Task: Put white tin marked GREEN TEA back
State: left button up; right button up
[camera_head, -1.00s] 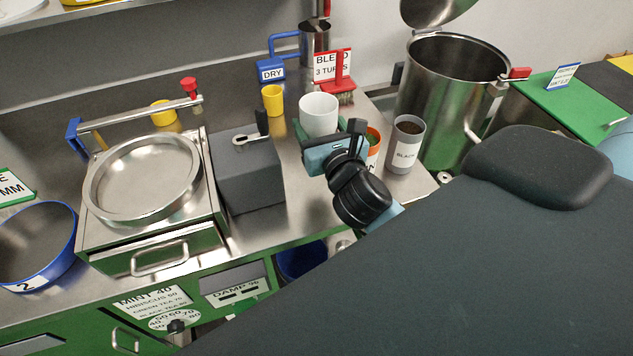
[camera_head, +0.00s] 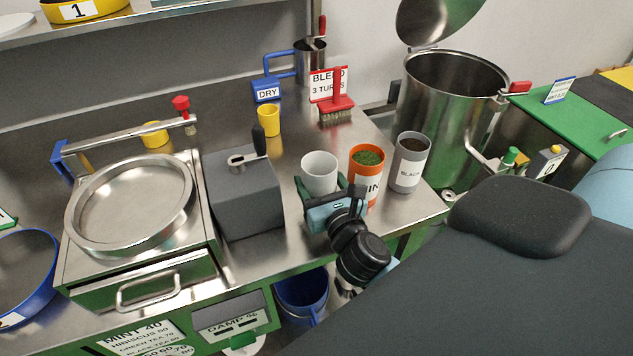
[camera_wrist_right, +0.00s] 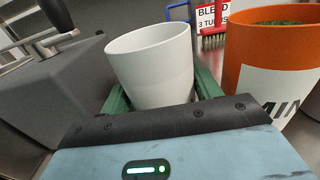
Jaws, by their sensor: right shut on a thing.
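The white tin (camera_head: 319,170) is at the front of the steel counter (camera_head: 285,180), left of the orange tin (camera_head: 367,172), and looks upright. No GREEN TEA marking shows on its visible side. My right gripper (camera_head: 329,196) is shut on the tin, with one green finger on each side. The right wrist view shows the tin (camera_wrist_right: 150,65) between the fingers, apart from the orange tin (camera_wrist_right: 270,60). Its base is hidden by the gripper, so I cannot tell whether it touches the counter. My left gripper is not in view.
The orange tin holds green leaves; a grey BLACK tin (camera_head: 409,163) stands to its right. A dark grey box (camera_head: 243,195) with a lever is to the left. A yellow cup (camera_head: 268,121) and red brush (camera_head: 336,108) are behind. A large steel pot (camera_head: 450,120) stands at right.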

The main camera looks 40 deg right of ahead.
jog(key=shift+f, duration=0.2)
jog(key=o, duration=1)
